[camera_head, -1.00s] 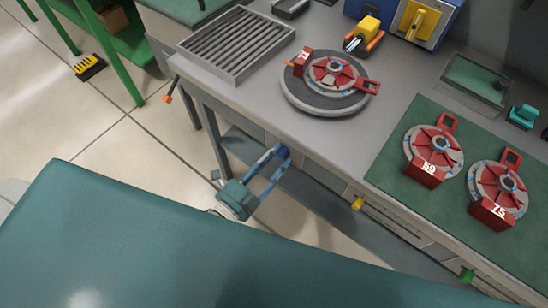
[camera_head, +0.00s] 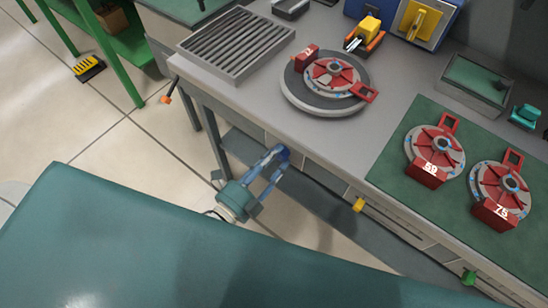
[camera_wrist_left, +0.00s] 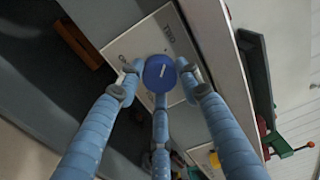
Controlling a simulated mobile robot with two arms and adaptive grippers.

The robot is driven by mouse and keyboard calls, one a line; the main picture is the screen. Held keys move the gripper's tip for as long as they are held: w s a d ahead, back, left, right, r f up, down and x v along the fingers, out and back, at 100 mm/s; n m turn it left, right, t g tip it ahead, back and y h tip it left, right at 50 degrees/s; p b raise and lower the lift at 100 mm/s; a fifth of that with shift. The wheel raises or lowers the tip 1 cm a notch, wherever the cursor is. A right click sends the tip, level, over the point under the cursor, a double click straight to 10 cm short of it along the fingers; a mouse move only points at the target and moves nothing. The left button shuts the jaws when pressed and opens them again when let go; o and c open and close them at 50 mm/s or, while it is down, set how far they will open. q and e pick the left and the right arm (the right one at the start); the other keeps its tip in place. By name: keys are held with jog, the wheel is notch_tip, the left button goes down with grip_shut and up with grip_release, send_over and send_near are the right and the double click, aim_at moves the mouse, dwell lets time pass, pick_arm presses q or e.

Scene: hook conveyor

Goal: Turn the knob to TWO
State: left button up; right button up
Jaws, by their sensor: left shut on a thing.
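The round blue knob (camera_wrist_left: 159,73) with a white mark sits on a pale panel (camera_wrist_left: 138,44) of the bench front in the left wrist view. My right gripper is not in view.
The grey bench (camera_head: 270,96) carries a slatted rack (camera_head: 236,45), a round turntable (camera_head: 300,99) with a red-and-grey disc, and a green mat (camera_head: 400,193) with two similar discs. Yellow (camera_head: 359,204) and green (camera_head: 468,278) knobs stick out along the front. A teal surface (camera_head: 180,250) fills the foreground.

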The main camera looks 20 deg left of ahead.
pick_arm(q)
jog(key=o, duration=1.1)
jog(key=shift+d, duration=0.45)
jog(key=shift+o, duration=0.2)
jog(key=shift+s+a, duration=0.3)
jog(key=shift+s, duration=0.1)
jog(key=v, duration=1.1)
jog(key=shift+s+d+r, duration=0.1)
jog(key=shift+s+d, duration=0.05)
jog(key=s+a+f+n+g+y, duration=0.1)
jog(key=s+f+n+g+y, duration=0.2)
jog(key=f, duration=0.7)
jog(key=s+a+f+n+g, duration=0.15)
jog(key=f+n, duration=0.35)
jog(key=f, duration=0.6)
jog(key=s+a+f+n+g+y, duration=0.15)
jog(key=f+n+g, duration=0.25)
jog(key=f, duration=0.6)
jog(key=s+a+f+n+g+y, duration=0.1)
jog(key=s+f+n+g, duration=0.2)
jog(key=s+f, duration=0.4)
jog(key=s+a+f+n+g, duration=0.2)
jog(key=s+f+n+g, duration=0.2)
jog(key=s+f, duration=0.3)
jog(key=s, duration=0.5)
jog(key=shift+s+n+y, duration=0.2)
jog(key=shift+n+y, duration=0.1)
jog(key=shift+y, duration=0.05)
